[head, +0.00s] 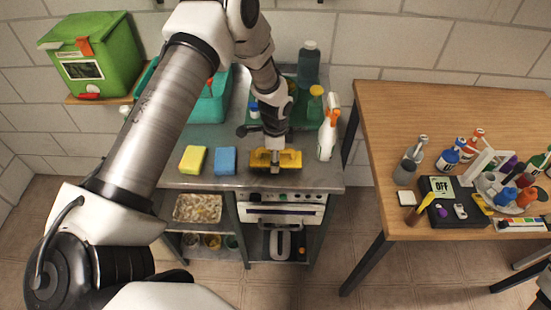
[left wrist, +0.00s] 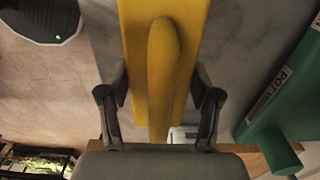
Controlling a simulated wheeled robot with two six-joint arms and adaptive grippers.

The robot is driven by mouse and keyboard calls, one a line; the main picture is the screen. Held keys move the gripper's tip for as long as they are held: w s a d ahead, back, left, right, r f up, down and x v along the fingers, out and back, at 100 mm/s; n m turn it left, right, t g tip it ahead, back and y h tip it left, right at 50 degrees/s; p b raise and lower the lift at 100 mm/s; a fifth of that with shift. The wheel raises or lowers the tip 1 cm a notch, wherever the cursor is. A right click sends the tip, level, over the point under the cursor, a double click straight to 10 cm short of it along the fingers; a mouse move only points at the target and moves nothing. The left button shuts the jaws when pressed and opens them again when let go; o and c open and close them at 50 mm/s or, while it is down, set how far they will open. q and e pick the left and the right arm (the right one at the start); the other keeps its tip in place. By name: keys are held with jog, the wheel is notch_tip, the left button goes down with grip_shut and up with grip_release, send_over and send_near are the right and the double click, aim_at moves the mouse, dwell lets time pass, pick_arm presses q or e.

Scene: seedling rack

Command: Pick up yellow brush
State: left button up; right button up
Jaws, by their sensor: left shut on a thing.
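The yellow brush (head: 292,158) is at the front of the grey counter, right of the blue sponge. My left gripper (head: 275,150) reaches down onto it from above. In the left wrist view the brush (left wrist: 190,25) has a broad yellow block and a raised rounded handle. The fingers of my left gripper (left wrist: 160,108) are on both sides of it, shut on it. I cannot tell whether the brush touches the counter.
A yellow sponge (head: 192,159) and a blue sponge (head: 225,160) lie left of the brush. A white spray bottle (head: 327,138) stands to its right, with green bottles behind. A wooden table (head: 400,110) with several small bottles is at right. An oven (head: 281,214) is below.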

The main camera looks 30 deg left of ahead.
pick_arm(q)
jog(key=shift+w+r, duration=0.15)
jog(key=shift+r, duration=0.2)
notch_tip(320, 180, up, 2)
jog(key=shift+r+b, duration=0.1)
jog(key=shift+b, duration=0.7)
jog(key=s+d+r+b, duration=0.2)
jog(key=s+d+b, duration=0.3)
jog(key=s+d, duration=0.6)
jog(key=w+d+f+n, duration=0.1)
jog(key=w+n, duration=0.1)
jog(key=n, duration=0.2)
jog(key=w+f+n, duration=0.1)
jog(key=w+n, duration=0.2)
jog(key=w+d+f+n, duration=0.1)
jog(key=w+n, duration=0.1)
jog(key=n, duration=0.2)
jog(key=shift+w+d+n, duration=0.25)
jog(key=shift+d+n, duration=0.05)
